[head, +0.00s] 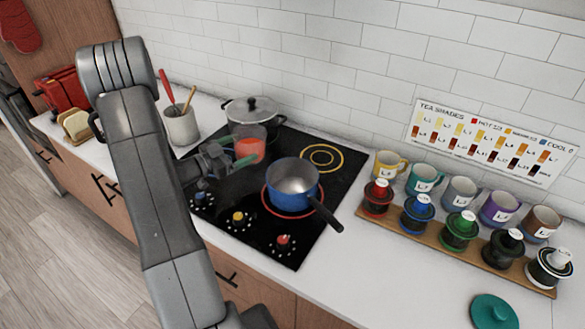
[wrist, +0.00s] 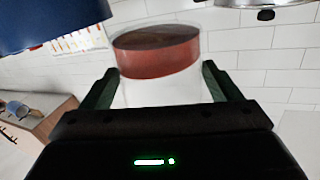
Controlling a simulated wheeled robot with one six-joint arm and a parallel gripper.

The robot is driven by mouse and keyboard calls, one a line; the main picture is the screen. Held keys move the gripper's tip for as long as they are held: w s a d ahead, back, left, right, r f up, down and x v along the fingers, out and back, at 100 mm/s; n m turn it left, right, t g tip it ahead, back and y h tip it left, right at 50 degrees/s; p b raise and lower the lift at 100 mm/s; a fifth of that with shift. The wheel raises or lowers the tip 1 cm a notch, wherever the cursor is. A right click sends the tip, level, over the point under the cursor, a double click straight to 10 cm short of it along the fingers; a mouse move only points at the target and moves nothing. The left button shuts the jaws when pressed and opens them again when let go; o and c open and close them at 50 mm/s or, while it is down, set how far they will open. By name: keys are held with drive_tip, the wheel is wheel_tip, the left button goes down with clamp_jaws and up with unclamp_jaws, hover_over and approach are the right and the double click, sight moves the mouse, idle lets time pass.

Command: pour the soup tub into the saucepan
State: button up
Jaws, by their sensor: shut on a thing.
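The soup tub (head: 249,148) is a clear tub with orange-red soup in its lower part. It looks upright above the hob, left of the saucepan and in front of the lidded pot. My gripper (head: 235,150) is shut on it from the left, with green fingers on either side. The wrist view looks upside down and shows the tub (wrist: 158,60) between the fingers. The blue saucepan (head: 290,198) stands on the front right ring, which glows red; its handle points to the lower right. Its visible inside looks bare. Its blue side (wrist: 45,22) shows in the wrist view.
A lidded steel pot (head: 252,108) stands at the back of the black hob (head: 235,225). A utensil crock (head: 181,125) is at the left. Several mugs (head: 460,192) and lidded jars on a wooden board (head: 400,222) stand at the right. The right ring behind the saucepan is clear.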

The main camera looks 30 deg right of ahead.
sight(252, 146)
drive_tip(key=m, duration=0.1)
drive_tip(key=s+b, duration=0.1)
drive_tip(key=d+m+y, duration=0.1)
drive_tip(key=shift+s+f+m, duration=0.25)
drive_tip(key=shift+s+m, duration=0.05)
drive_tip(key=shift+s, duration=0.1)
drive_tip(key=r, duration=0.2)
drive_tip(key=m+p, duration=0.1)
drive_tip(key=shift+s+d+r+y, duration=0.25)
drive_tip(key=shift+s+r+y, duration=0.05)
drive_tip(key=shift+s+r, duration=0.1)
drive_tip(key=shift+s+d+r+t, duration=0.1)
drive_tip(key=shift+s+d+t, duration=0.05)
drive_tip(key=shift+s+t, duration=0.15)
drive_tip(key=shift+s+d+f+m+y+b, duration=0.1)
drive_tip(key=shift+s+f+m+y+b, duration=0.2)
drive_tip(key=shift+m+b, duration=0.2)
drive_tip(key=shift+d+f+b, duration=0.1)
drive_tip(key=shift+d+b, duration=0.05)
drive_tip(key=shift+b, duration=0.15)
drive_tip(key=shift+s+d+r+m+t+y, duration=0.2)
drive_tip(key=shift+s+r+m+t+y, duration=0.15)
drive_tip(key=shift+r+m, duration=0.4)
drive_tip(key=shift+s+d+f+m+t+y+b, duration=0.1)
drive_tip(key=shift+s+f+m+t+y+b, duration=0.2)
drive_tip(key=shift+m+b, duration=0.65)
drive_tip(key=shift+s+d+f+m+t+y+b, duration=0.15)
drive_tip(key=shift+f+m+t+y+b, duration=0.2)
drive_tip(key=shift+b, duration=1)
